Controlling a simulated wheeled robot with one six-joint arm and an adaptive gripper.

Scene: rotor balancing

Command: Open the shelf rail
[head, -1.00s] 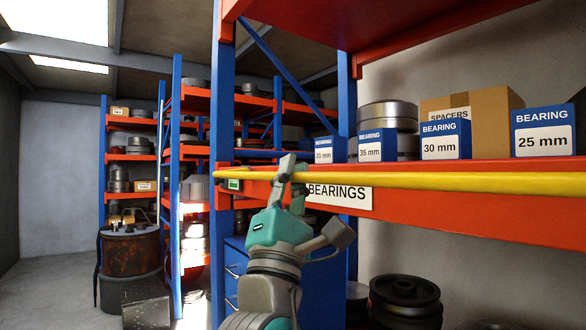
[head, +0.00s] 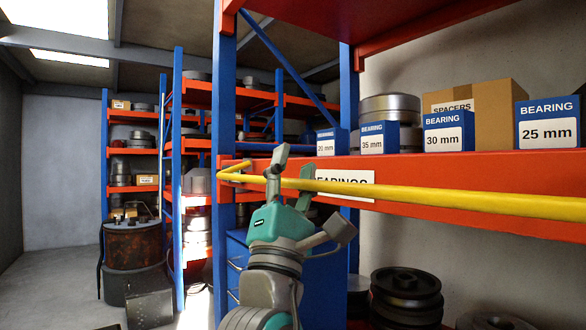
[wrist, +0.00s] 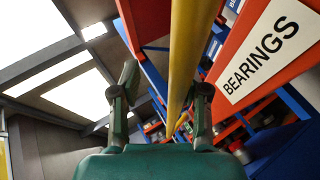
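The yellow shelf rail (head: 420,195) runs across the front of the orange shelf beam. Its bent left end (head: 232,172) stands out from the blue upright. My gripper (head: 292,178) is at the rail, towards its left end. In the wrist view my gripper (wrist: 164,98) has its two fingers spread wide apart. The rail (wrist: 185,60) passes between them, close to the right finger and clear of the left one. I cannot tell whether the right finger touches it.
Blue bearing boxes (head: 449,132) and a SPACERS carton (head: 490,95) stand on the shelf. Dark pulleys (head: 406,290) are below. The aisle floor at left (head: 50,270) is mostly clear.

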